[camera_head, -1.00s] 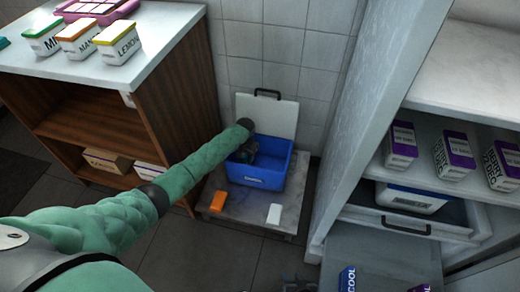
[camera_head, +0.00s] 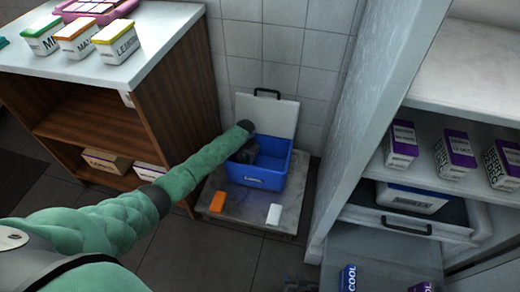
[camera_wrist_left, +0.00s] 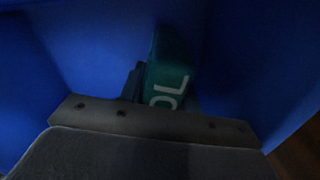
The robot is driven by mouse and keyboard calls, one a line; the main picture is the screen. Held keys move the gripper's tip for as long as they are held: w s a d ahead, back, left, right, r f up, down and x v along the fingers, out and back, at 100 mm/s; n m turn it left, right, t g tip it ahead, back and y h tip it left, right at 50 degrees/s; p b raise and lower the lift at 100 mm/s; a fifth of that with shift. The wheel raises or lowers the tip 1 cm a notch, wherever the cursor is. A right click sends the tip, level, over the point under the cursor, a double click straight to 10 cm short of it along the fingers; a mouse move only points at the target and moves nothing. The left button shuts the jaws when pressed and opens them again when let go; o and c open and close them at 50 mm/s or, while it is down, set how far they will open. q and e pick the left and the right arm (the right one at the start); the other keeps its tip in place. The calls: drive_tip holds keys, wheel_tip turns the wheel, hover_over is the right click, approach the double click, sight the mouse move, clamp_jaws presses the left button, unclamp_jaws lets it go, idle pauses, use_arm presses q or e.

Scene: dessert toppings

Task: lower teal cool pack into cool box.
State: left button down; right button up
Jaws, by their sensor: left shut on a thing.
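The blue cool box (camera_head: 262,182) stands with its white lid (camera_head: 267,113) open against the wall. My left gripper (camera_head: 244,154) reaches down inside the box at its left side. In the left wrist view it is shut on the teal cool pack (camera_wrist_left: 168,72), which shows white letters and sits between the blue walls (camera_wrist_left: 245,60). The pack is hidden in the head view. I cannot tell whether it touches the box floor. My right gripper (camera_head: 299,284) shows only as a small dark part at the bottom edge, and its jaws cannot be made out.
The box stands on a low grey platform (camera_head: 240,222) with an orange block (camera_head: 218,201) and a white block (camera_head: 274,214) in front. A wooden shelf unit (camera_head: 165,105) stands close on the left. A white cabinet (camera_head: 365,110) with cartons is on the right.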

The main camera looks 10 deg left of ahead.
use_arm(q)
drive_tip(key=shift+f, duration=0.1)
idle(0.3)
drive_tip(key=c, duration=0.9)
unclamp_jaws()
drive_tip(key=shift+r+p, duration=0.85)
drive_tip(key=shift+r, duration=3.05)
